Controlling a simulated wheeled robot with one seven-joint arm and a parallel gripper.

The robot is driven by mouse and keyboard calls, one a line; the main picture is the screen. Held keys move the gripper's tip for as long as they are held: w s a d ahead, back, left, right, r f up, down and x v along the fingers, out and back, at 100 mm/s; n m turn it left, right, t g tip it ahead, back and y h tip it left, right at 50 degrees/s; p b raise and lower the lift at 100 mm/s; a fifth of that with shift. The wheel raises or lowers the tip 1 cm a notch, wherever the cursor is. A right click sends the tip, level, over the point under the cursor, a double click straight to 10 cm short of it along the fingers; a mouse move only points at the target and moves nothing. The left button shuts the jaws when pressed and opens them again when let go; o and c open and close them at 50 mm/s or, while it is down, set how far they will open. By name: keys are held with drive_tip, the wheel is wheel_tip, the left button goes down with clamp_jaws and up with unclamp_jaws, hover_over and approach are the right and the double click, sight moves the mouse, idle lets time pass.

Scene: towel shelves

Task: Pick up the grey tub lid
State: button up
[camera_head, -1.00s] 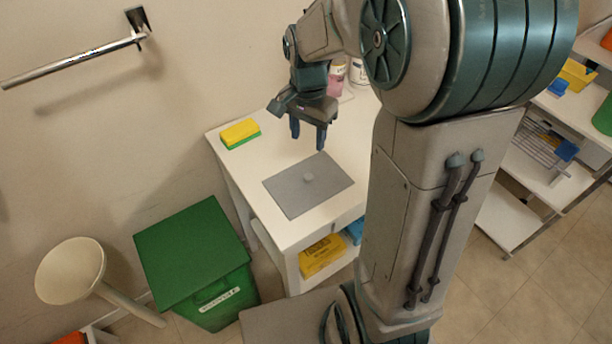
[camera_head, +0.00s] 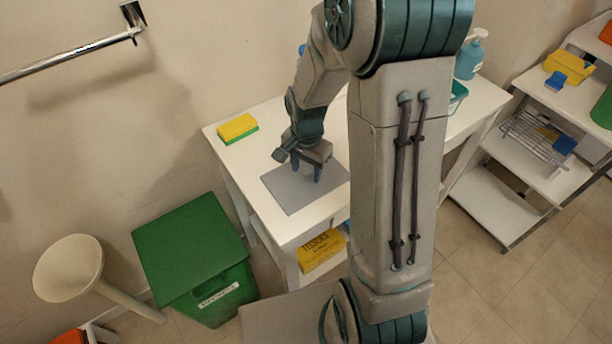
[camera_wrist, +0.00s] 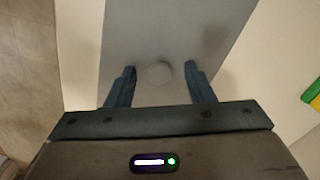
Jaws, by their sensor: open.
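The grey tub lid (camera_head: 286,190) is a flat rectangle lying on the white table. In the head view its far right part is hidden behind my gripper. The lid also fills the middle of the wrist view (camera_wrist: 180,25), with its round knob (camera_wrist: 159,72) showing. My gripper (camera_head: 307,178) points down over the lid and is open. In the wrist view its two fingers (camera_wrist: 160,75) stand on either side of the knob, with gaps to both. I cannot tell how far the fingertips are above the lid.
A yellow and green sponge (camera_head: 238,128) lies on the white table (camera_head: 240,165) near the wall. A green bin (camera_head: 195,255) stands left of the table. A yellow box (camera_head: 320,250) is on the lower shelf. A soap bottle (camera_head: 470,58) stands at the table's right end.

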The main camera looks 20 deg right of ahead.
clamp_jaws()
idle(0.3)
